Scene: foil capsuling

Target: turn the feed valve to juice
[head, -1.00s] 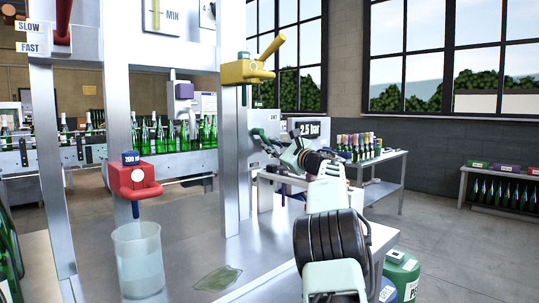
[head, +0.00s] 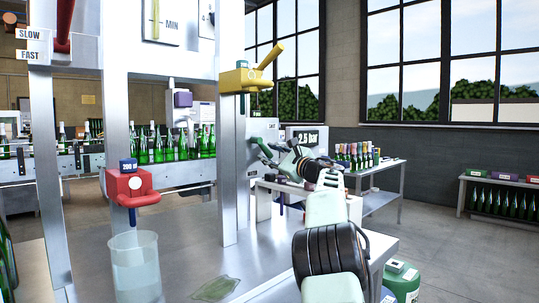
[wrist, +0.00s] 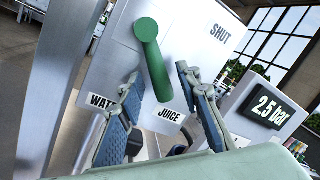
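The feed valve is a green lever (wrist: 151,55) on a pale panel (wrist: 115,60) marked WATER, JUICE and SHUT. In the wrist view its free end points at the JUICE label (wrist: 171,115). The WATER label (wrist: 101,101) is to the left, partly hidden by a finger, and the SHUT label (wrist: 220,33) is at upper right. My gripper (wrist: 158,76) is open, one finger on each side of the lever's lower part, with visible gaps. In the head view the lever (head: 264,150) is small, with my gripper just right of it.
A 2.5 bar display (wrist: 266,108) stands right of the panel. A steel post (head: 228,165), a yellow valve (head: 246,79), a red 200 ml tap (head: 129,184) and a beaker (head: 136,270) are to the left. A green puddle (head: 216,287) lies on the bench.

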